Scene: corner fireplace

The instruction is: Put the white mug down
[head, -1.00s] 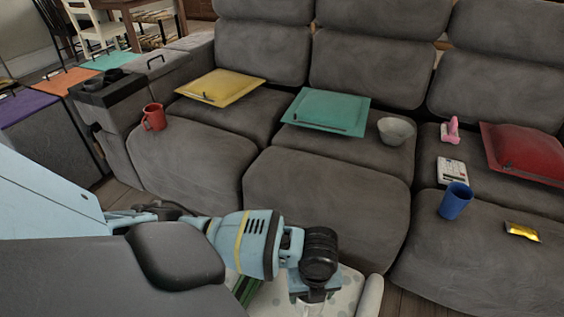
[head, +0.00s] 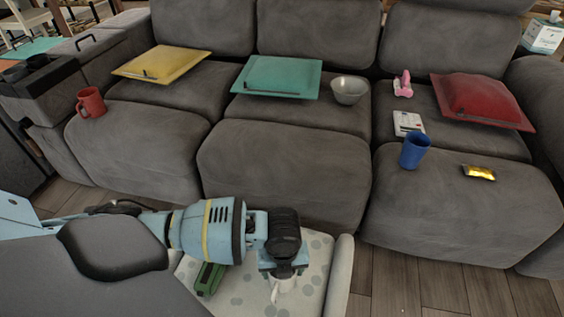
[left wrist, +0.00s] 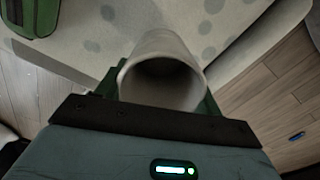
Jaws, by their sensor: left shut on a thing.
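The white mug (head: 283,291) hangs below my left gripper (head: 283,272) in the head view, partly hidden by it. In the left wrist view the mug (left wrist: 160,47) sits between the green fingers of the gripper (left wrist: 160,88), its open mouth facing the camera. The gripper is shut on it. Below the mug is a pale surface with grey spots (head: 318,255); I cannot tell whether the mug touches it. My right gripper is in neither view.
A green object (head: 208,279) lies on the spotted surface, left of the mug. A raised pale edge (head: 340,277) bounds its right side. The grey sofa beyond holds a red mug (head: 91,103), a bowl (head: 350,90), a blue cup (head: 415,150) and cushions. Wooden floor lies right.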

